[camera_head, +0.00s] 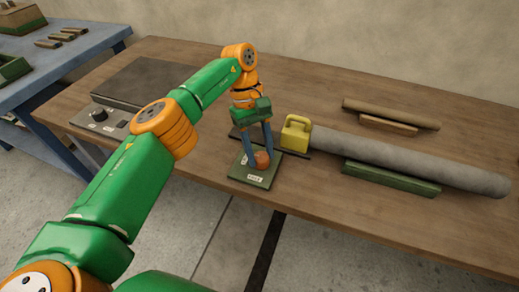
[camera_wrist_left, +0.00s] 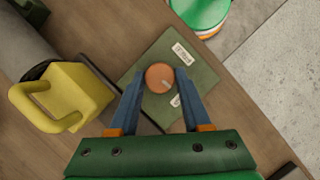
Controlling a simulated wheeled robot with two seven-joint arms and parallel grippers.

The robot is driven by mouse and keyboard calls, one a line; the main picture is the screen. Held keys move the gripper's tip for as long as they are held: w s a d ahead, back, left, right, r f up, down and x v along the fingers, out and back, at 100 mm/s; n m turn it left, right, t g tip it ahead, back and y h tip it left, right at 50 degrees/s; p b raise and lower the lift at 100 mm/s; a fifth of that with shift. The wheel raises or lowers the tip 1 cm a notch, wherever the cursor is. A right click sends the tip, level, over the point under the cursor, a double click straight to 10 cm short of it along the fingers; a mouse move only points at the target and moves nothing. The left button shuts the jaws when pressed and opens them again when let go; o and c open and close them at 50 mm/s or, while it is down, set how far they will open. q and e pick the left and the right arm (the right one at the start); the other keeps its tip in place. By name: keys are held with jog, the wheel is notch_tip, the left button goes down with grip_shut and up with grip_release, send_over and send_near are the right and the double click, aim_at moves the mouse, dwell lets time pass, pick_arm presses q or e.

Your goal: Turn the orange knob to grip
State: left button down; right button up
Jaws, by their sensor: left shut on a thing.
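The orange knob (camera_head: 262,159) stands on a green plate (camera_head: 243,176) with white labels, near the table's front edge. In the left wrist view the knob (camera_wrist_left: 160,78) is round, with a pale mark on its top, and the labels lie on opposite sides of it on the plate (camera_wrist_left: 200,70). My left gripper (camera_head: 259,158) comes down from above, and its blue fingers are shut on the knob. The wrist view shows a fingertip against each side of the knob. The label text is too small to read. My right gripper is in neither view.
A yellow handled block (camera_head: 296,133) sits at the end of a long grey roll (camera_head: 400,158), just right of the plate. A brown roll (camera_head: 390,113) lies behind. A dark flat device (camera_head: 145,82) stands at the left. The table's front right is clear.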

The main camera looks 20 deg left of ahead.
pick_arm(q)
jog(key=shift+m, duration=0.6)
dwell(0.3)
jog(key=shift+c, duration=1.8)
grip_release()
